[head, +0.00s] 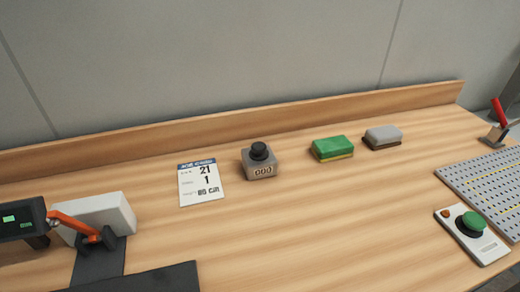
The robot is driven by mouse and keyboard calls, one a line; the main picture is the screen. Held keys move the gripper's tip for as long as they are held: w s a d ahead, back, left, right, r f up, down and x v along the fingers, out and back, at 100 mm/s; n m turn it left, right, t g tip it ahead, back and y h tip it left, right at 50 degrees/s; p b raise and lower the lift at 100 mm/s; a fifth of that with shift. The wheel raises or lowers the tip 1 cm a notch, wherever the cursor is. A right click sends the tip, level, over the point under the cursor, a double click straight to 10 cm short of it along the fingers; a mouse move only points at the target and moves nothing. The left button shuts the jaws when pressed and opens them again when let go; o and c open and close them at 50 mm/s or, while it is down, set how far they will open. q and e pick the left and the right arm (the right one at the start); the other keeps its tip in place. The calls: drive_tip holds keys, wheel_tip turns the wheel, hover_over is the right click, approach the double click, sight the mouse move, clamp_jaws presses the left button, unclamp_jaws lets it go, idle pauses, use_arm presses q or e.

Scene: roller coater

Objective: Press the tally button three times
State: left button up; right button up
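The tally counter (262,168) is a small grey box on the wooden table, near the middle of the head view. A round black button (258,151) stands up on its top. Its front display reads what looks like 000. Nothing touches the counter or its button. Neither of my grippers shows in the head view.
A card (200,187) lies left of the counter. Green (332,146) and grey (382,135) blocks lie to its right. A white panel with a green button (470,224) and a perforated plate (480,181) are at right. An orange lever (75,224) is at left. The front middle table is clear.

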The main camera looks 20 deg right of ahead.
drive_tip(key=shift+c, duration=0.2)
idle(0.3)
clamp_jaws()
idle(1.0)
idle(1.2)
